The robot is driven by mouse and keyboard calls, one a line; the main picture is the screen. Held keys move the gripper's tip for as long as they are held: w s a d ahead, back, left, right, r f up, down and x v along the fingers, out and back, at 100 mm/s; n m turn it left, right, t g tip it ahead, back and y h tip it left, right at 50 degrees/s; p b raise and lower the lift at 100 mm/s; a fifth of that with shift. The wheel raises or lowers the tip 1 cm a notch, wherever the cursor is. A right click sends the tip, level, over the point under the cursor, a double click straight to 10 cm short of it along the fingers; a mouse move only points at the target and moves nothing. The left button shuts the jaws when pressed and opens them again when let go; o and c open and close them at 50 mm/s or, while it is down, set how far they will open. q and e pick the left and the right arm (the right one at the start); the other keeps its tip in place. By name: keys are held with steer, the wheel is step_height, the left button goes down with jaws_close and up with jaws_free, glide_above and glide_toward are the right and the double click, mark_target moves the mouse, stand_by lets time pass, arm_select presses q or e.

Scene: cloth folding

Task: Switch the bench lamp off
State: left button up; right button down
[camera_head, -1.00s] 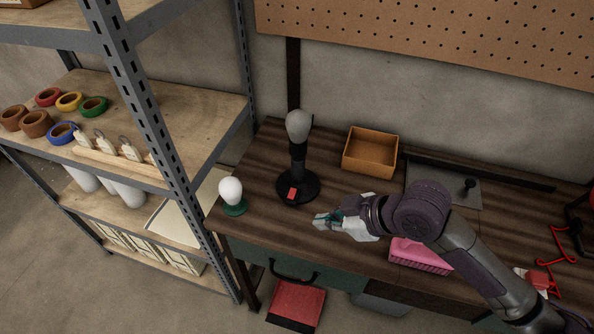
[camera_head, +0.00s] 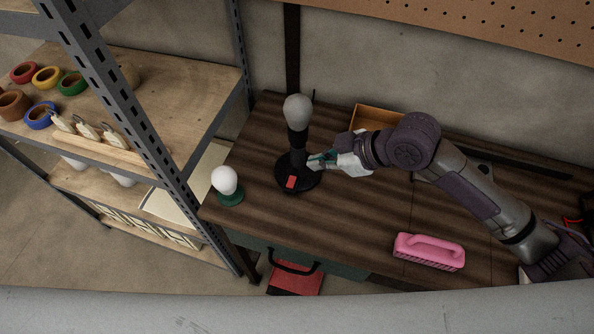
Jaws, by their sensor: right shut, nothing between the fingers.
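The bench lamp (camera_head: 297,118) stands upright on the wooden bench, with a grey unlit bulb on a black stem and a round black base. A red switch (camera_head: 291,182) sits on the front of its base. My right gripper (camera_head: 311,162) is shut and empty, just right of the stem and above the right side of the base. I cannot tell whether its fingertips touch the lamp. The switch is in plain view, to the lower left of the fingertips. My left gripper is not in view.
A white bulb in a green holder (camera_head: 228,196) stands left of the lamp. A pink brush (camera_head: 430,251) lies at the bench's front right. My right arm partly hides a wooden box (camera_head: 378,118). A metal shelf with coloured rings (camera_head: 73,83) stands at left.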

mark_target(290, 178)
steer(key=p+x, duration=0.1)
steer(key=x, duration=0.6)
steer(key=shift+a+f, duration=0.1)
steer(key=shift+a, duration=0.15)
steer(key=f, duration=0.1)
steer(key=f+p, duration=0.1)
steer(key=shift+w+d+f, duration=0.1)
steer(key=shift+w+f, duration=0.1)
steer(key=shift+f, duration=0.1)
steer(key=shift+d+f, duration=0.1)
steer(key=shift+f, duration=0.55)
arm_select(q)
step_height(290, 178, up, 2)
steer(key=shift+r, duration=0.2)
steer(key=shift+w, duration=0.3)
arm_select(e)
steer(key=shift+w+f, duration=0.1)
steer(key=shift+f, duration=0.25)
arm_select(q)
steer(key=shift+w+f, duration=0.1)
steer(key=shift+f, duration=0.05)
